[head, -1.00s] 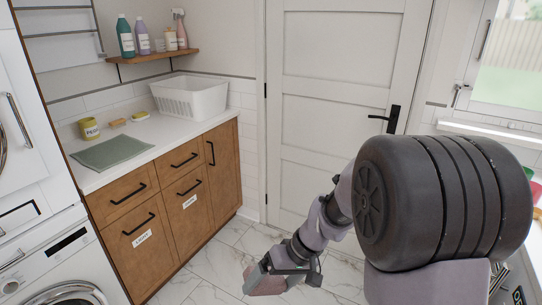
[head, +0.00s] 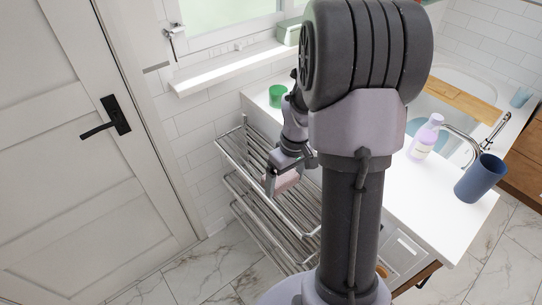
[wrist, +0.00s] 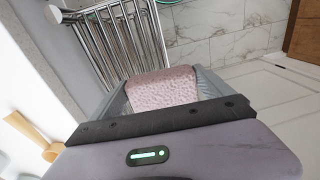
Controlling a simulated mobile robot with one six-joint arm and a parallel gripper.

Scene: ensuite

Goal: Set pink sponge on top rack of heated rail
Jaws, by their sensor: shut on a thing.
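My gripper (head: 283,180) is shut on the pink sponge (head: 286,181). In the wrist view the sponge (wrist: 162,88) sits between the two fingers, its speckled top face showing. The heated rail is a chrome rack with several tiers of bars, on the wall left of the white counter. Its top rack (head: 240,150) shows in the head view, with the gripper in front of or over its right part. In the wrist view the rail's bars (wrist: 110,45) lie beyond the sponge at upper left. I cannot tell how high the sponge is above the bars.
A white door (head: 60,150) stands at left. Marble floor (head: 180,275) is clear in front of it.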

